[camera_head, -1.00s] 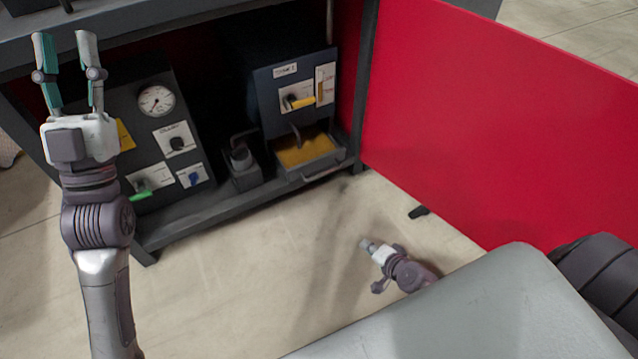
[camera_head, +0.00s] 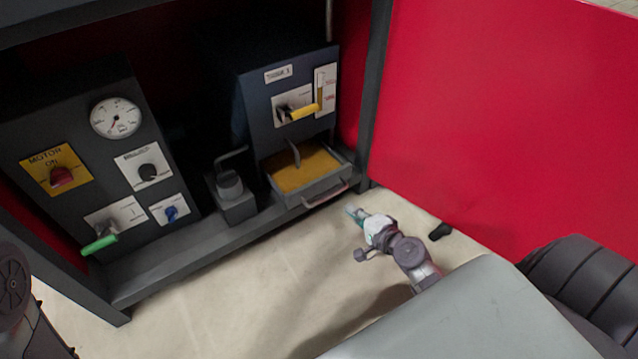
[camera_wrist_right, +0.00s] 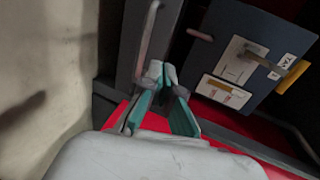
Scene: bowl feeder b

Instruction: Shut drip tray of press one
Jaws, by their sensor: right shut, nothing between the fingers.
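The drip tray (camera_head: 335,186) is pulled out at the foot of the dark box of press one (camera_head: 290,105). It is a grey open tray with a yellow-brown inside and a bar handle (camera_head: 325,195) on its front. My right gripper (camera_head: 352,210) is shut and empty, low in front of the tray, just off the handle's right end. In the right wrist view my right gripper's fingertips (camera_wrist_right: 163,71) are together close to the handle (camera_wrist_right: 147,40); whether they touch it I cannot tell. My left gripper is out of view.
A dark panel with a gauge (camera_head: 116,118), knobs and a green lever (camera_head: 100,244) stands to the left. A small grey container (camera_head: 232,195) sits beside the tray. A cabinet post (camera_head: 375,95) and red panel (camera_head: 500,110) bound the right.

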